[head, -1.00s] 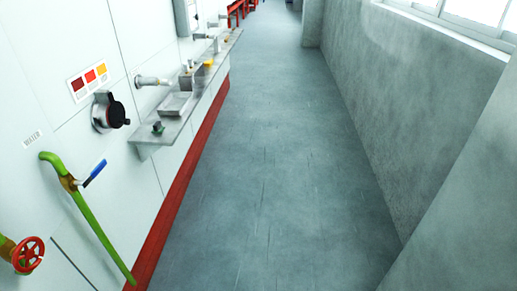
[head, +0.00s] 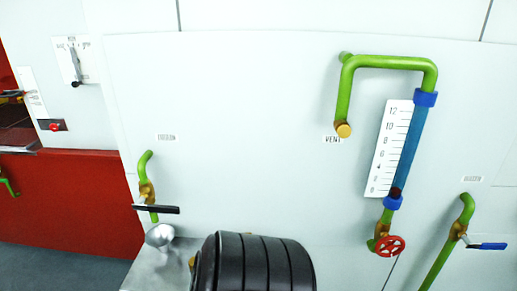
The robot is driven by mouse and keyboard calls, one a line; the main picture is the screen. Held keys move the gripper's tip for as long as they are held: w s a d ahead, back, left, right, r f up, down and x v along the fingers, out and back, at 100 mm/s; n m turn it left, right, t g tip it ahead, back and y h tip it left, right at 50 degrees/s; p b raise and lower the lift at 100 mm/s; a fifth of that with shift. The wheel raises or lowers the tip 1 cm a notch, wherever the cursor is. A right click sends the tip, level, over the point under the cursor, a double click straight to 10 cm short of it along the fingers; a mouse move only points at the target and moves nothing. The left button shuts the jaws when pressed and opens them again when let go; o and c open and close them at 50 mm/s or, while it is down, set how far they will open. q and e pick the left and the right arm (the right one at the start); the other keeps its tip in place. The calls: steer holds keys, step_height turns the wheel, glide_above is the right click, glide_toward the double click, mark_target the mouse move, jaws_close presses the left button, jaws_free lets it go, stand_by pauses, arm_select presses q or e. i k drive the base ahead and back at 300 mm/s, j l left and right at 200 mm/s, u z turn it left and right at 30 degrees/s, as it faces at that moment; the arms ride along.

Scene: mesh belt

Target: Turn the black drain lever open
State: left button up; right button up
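The black lever (head: 162,209) sits on a brass valve on the short green pipe (head: 147,165) at the left of the white panel. It lies about level, crosswise to the upright pipe, and points right. A small label (head: 167,137) is above and to the right of it, too blurred to read. Neither of my grippers is in view.
A large black ribbed cylinder (head: 262,262) stands in the foreground, below and right of the lever. A silver round-topped piece (head: 160,236) is just under the lever. At right are a blue lever (head: 487,246), a red handwheel (head: 390,246) and a gauge (head: 390,150).

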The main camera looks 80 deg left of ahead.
mark_target(140, 206)
steer(key=u, duration=3.4)
